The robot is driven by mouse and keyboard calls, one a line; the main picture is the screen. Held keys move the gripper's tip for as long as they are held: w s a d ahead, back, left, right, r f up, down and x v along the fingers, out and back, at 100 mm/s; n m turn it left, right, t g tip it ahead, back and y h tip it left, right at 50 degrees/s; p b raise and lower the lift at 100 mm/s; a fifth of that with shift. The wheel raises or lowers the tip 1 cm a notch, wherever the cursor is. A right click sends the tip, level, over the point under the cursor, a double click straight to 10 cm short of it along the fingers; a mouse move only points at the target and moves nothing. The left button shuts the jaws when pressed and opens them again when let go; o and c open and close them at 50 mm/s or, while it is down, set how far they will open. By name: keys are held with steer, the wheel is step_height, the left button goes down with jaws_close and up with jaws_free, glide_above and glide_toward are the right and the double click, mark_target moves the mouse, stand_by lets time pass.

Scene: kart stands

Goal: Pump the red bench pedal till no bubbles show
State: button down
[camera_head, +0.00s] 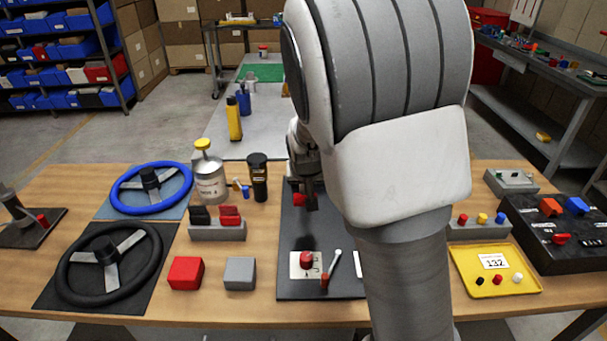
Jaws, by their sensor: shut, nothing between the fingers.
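A grey pedal stand (218,232) on the wooden bench carries two pedals side by side, a black one (200,214) and a red one (230,214). Behind it stands a pale bottle (211,186) with a yellow cap. Small yellow and blue fittings (241,187) sit between it and a black canister (258,178). I cannot make out any bubbles. My gripper (306,203) is shut and empty, to the right of the red pedal, over or just above the dark board. It is apart from the pedal. A red part shows at its tip. My arm hides part of the bench.
Two steering wheels, blue (149,189) and black (107,260), lie at left. A red block (186,272) and a grey block (240,273) lie in front of the stand. The dark board (289,290) holds a red knob (306,259). A yellow tray (470,285) is at right.

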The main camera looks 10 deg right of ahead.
steer(key=shift+s+f, duration=0.1)
steer(key=shift+f, duration=0.25)
steer(key=shift+f, duration=0.1)
